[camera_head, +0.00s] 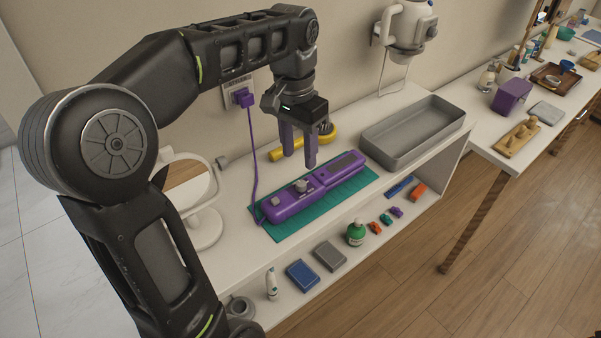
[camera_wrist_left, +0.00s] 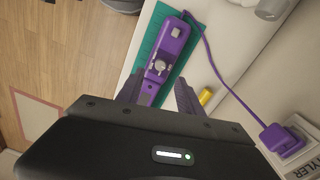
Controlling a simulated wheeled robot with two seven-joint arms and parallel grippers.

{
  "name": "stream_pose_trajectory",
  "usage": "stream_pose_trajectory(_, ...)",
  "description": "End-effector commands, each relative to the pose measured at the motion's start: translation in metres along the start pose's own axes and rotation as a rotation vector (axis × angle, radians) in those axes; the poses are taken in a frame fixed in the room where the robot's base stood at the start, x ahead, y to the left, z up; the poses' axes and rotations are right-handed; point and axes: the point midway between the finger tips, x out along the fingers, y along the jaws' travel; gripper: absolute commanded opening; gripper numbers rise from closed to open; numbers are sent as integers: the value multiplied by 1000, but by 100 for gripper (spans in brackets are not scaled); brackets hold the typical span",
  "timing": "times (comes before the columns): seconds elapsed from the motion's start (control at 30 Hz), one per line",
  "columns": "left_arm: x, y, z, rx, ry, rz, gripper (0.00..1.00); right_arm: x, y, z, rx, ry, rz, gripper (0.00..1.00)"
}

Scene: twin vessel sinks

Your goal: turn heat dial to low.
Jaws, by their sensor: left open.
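A purple heat tool (camera_head: 316,186) lies on a green mat (camera_head: 282,229) on the white counter. Its grey heat dial (camera_head: 300,186) sits on top of the body, and a pale square button is nearer its left end. My left gripper (camera_head: 298,160) is open and empty, pointing down above and behind the tool. In the left wrist view the purple tool (camera_wrist_left: 170,50) lies beyond the fingers, with the dial (camera_wrist_left: 160,66) between and ahead of the fingertips. The dial's exact setting is too small to read. My right gripper is not in view.
A purple cord runs from the tool to a wall plug (camera_head: 243,97). A round mirror (camera_head: 187,184) stands to the left, a yellow object (camera_head: 283,155) behind, and a grey basin (camera_head: 415,133) to the right. A lower shelf holds a green bottle (camera_head: 356,234) and boxes.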

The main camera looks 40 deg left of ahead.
Motion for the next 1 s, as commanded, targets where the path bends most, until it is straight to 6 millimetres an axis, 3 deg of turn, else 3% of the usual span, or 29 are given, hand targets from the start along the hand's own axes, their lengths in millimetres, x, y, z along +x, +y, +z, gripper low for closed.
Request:
stream_pose_trajectory(0.23,15,0,0,-1,-3,1,44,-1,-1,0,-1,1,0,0)
stream_pose_trajectory(0.63,71,0,1,0,-3,1,44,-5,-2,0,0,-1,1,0)
stream_pose_trajectory(1.0,79,0,0,0,0,0,44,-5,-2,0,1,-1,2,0)
